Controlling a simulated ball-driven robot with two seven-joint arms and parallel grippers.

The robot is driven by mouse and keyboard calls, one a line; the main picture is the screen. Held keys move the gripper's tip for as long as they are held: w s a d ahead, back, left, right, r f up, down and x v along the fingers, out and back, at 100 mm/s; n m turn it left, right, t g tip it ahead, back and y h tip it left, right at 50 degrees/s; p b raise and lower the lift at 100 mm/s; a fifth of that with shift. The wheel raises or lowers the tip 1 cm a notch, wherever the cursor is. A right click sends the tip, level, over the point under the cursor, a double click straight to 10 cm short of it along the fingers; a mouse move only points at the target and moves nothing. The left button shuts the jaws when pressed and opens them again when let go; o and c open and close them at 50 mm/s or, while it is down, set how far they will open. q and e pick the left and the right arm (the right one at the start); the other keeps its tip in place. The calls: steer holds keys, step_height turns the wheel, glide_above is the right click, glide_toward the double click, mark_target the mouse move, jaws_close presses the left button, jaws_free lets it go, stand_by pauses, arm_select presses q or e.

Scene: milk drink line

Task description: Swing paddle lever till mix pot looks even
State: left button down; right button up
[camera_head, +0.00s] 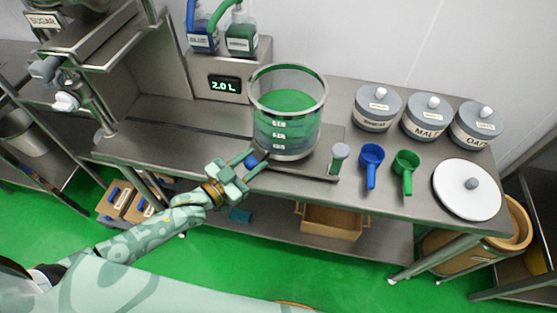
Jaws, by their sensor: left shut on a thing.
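The mix pot (289,136) is a clear, marked vessel with a metal rim, upright on the steel bench. A green layer shows inside, with a greyer band lower down; I cannot tell how even the mix is. A blue ball knob (251,161), which looks like the end of the paddle lever, sits at the pot's lower left. The lever's rod and the paddle are not clearly visible. My left gripper (254,162) is shut on the blue knob, its fingers on either side of it. My right gripper is not in view.
A blue scoop (371,161), a green scoop (405,167) and a small capped vial (339,157) are right of the pot. Labelled canisters (427,117) and a white lid (467,190) stand farther right. A dispenser reading 2.0 L (225,86) is behind left.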

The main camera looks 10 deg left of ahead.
arm_select(q)
steer(key=shift+w+a, duration=0.4)
steer(key=shift+a, duration=0.25)
steer(key=shift+w+a, duration=0.4)
steer(key=shift+a, duration=0.25)
steer(key=c, duration=1)
jaws_free()
steer(key=p+v, duration=0.1)
steer(key=v, duration=1.5)
steer(key=shift+s, duration=0.2)
